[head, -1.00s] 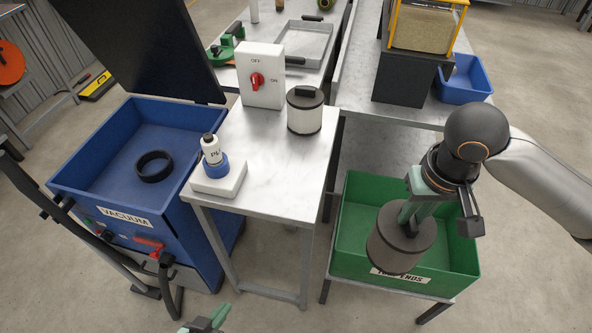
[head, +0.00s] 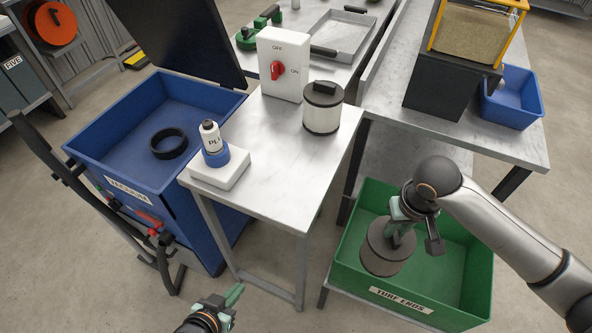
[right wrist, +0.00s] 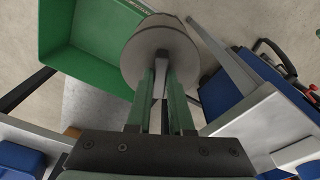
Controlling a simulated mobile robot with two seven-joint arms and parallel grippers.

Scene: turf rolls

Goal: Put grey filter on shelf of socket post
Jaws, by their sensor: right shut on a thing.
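My right gripper (head: 400,228) is shut on the grey filter (head: 378,256), a dark grey cylinder with a lighter top. It hangs over the left part of the green bin. In the right wrist view the fingers (right wrist: 161,88) grip a bar on the flat top of the grey filter (right wrist: 150,42). A steel table (head: 290,160) carries a white box with a red OFF/ON switch (head: 284,62) and a white block with a blue-collared plug (head: 220,168). I cannot tell which part is the socket post. My left gripper (head: 230,300) is empty at the bottom edge; its opening is unclear.
A cream filter with a black lid (head: 322,108) stands on the steel table. The green bin (head: 420,293) is labelled TURF ENDS. A blue vacuum box (head: 105,150) with a black ring (head: 169,144) stands left. The table's front middle is clear.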

